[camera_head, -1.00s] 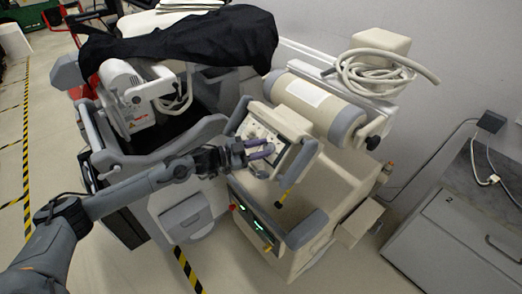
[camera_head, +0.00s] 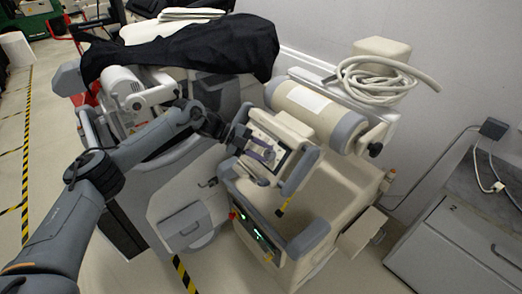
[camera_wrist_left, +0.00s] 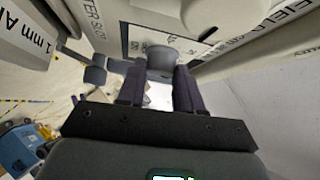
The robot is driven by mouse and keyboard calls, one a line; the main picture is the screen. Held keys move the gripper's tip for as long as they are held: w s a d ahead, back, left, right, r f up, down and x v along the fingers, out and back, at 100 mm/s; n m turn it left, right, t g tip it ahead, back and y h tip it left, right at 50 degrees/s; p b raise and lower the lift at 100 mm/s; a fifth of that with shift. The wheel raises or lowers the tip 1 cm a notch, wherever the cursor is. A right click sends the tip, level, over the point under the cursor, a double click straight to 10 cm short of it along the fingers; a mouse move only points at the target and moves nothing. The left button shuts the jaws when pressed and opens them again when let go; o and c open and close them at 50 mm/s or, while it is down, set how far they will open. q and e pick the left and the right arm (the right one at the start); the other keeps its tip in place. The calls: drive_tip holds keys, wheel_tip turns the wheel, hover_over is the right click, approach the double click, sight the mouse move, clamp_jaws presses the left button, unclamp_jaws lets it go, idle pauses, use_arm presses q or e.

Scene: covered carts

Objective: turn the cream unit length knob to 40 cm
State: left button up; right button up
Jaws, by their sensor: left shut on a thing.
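The cream unit (camera_head: 330,175) stands right of centre in the head view. Its tilted head has a control face (camera_head: 284,157) with grey handles, and my left gripper (camera_head: 268,155) reaches it from the upper left. In the left wrist view, a grey round knob (camera_wrist_left: 160,58) sits between the dark fingertips of my left gripper (camera_wrist_left: 160,72), which are shut on it. The fingers partly hide the knob, and I cannot read its setting. Printed labels, including "FIELD" and "1 mm Al", show beside it. My right gripper is not in view.
A cart under a black cover (camera_head: 190,50) stands at the left, close to my left arm. A coiled cream hose (camera_head: 380,75) lies on the unit's back. A grey cabinet (camera_head: 450,240) is at the right. Striped floor tape (camera_head: 185,273) runs in front.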

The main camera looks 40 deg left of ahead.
use_arm(q)
drive_tip(key=shift+w+r+m+g+p, duration=0.2)
drive_tip(key=shift+r+m+g+p, duration=0.4)
drive_tip(key=shift+m, duration=0.3)
drive_tip(key=m+g+y+p, duration=0.1)
drive_tip(key=p, duration=0.1)
drive_tip(key=m+g+y+p, duration=0.1)
drive_tip(key=m+p, duration=0.1)
drive_tip(key=m+g+y+p, duration=0.1)
drive_tip(key=m+p, duration=0.1)
drive_tip(key=shift+w+d+r, duration=0.15)
drive_tip(key=shift+d, duration=0.1)
drive_tip(key=shift+m+g+y+p, duration=0.4)
drive_tip(key=shift+m+y+p, duration=0.35)
drive_tip(key=shift+p, duration=0.4)
drive_tip(key=shift+d+f+m+p, duration=0.1)
drive_tip(key=shift+f+m+p, duration=0.15)
drive_tip(key=shift+p, duration=0.1)
drive_tip(key=shift+f+y, duration=0.1)
drive_tip(key=shift+y, duration=0.15)
drive_tip(key=o, duration=1)
drive_tip(key=shift+o, duration=0.2)
